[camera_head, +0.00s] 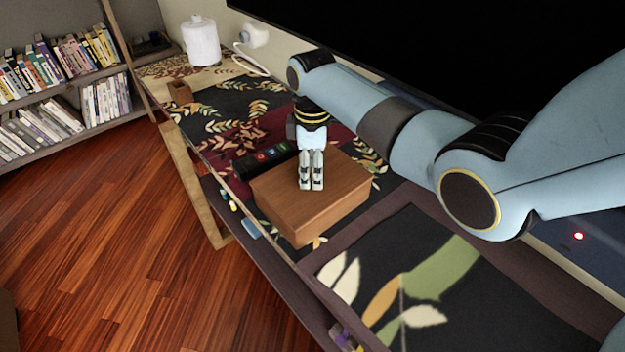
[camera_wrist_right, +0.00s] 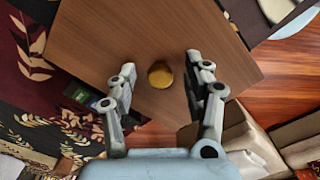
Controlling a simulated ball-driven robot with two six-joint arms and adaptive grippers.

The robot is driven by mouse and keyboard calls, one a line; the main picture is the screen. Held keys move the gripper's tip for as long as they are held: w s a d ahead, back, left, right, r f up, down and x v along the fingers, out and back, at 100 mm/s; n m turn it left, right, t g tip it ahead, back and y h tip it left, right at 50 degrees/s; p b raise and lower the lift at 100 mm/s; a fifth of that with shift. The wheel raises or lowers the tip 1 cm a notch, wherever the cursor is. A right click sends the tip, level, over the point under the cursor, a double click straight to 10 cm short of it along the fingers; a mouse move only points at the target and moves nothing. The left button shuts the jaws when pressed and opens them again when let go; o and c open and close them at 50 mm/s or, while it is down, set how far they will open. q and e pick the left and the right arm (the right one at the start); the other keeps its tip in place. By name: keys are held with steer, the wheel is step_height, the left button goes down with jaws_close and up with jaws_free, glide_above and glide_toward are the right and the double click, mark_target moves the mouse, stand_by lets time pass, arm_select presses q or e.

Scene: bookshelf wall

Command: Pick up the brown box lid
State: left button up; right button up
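The brown box lid (camera_head: 342,184) is the flat wooden top of a brown box (camera_head: 322,222) on the patterned cloth. In the right wrist view the lid (camera_wrist_right: 150,30) fills the upper middle, with a round golden-brown knob (camera_wrist_right: 160,75) on it. My right gripper (camera_head: 311,186) points down over the lid and hides the knob in the head view. My left gripper is out of view.
A black item with colored marks (camera_head: 265,157) lies close behind the box. A small wooden holder (camera_head: 180,92) and a white cylindrical object (camera_head: 201,42) stand farther back. A dark screen (camera_head: 450,50) rises along the right. Cloth in front of the box is clear.

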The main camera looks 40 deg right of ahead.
jaws_close()
steer(key=shift+r, duration=0.1)
stand_by(0.3)
